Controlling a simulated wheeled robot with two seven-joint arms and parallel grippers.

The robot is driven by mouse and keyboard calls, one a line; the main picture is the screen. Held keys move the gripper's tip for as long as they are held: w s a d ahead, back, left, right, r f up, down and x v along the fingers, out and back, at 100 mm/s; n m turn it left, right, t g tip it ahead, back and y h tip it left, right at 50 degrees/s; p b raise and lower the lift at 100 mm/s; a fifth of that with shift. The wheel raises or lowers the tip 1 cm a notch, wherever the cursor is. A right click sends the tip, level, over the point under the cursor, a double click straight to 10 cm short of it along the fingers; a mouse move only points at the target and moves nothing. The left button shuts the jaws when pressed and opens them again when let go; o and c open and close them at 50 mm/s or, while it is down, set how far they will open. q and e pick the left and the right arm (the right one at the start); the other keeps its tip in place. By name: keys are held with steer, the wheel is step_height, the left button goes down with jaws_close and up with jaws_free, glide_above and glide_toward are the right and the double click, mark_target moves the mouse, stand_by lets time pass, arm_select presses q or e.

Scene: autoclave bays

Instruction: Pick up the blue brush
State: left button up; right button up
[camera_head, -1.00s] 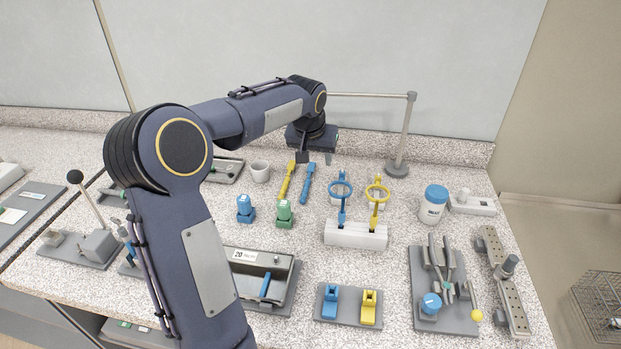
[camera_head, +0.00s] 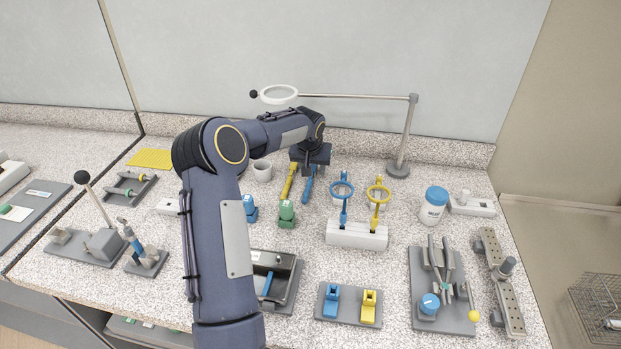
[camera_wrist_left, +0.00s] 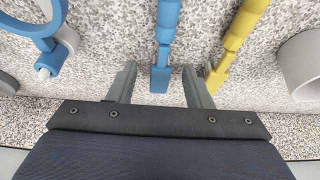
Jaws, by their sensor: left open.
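The blue brush (camera_head: 308,189) lies on the speckled counter, right beside a yellow brush (camera_head: 289,182), in the head view. My left gripper (camera_head: 311,171) is at the far end of the blue brush and hides that end. In the left wrist view the open gripper (camera_wrist_left: 159,74) has its two fingers on either side of the end of the blue brush (camera_wrist_left: 166,40), with gaps on both sides. The right finger is close to the end of the yellow brush (camera_wrist_left: 238,38). I cannot tell the fingers' height above the counter. My right gripper is not in view.
A white cup (camera_head: 262,172) stands left of the brushes. A white holder (camera_head: 357,235) with blue and yellow ring-topped tools stands to the right. A lamp post (camera_head: 406,135) stands behind right.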

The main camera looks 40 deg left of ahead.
arm_select(q)
steer(key=shift+c, duration=0.3)
steer(key=c, duration=0.9)
steer(key=shift+r, duration=0.1)
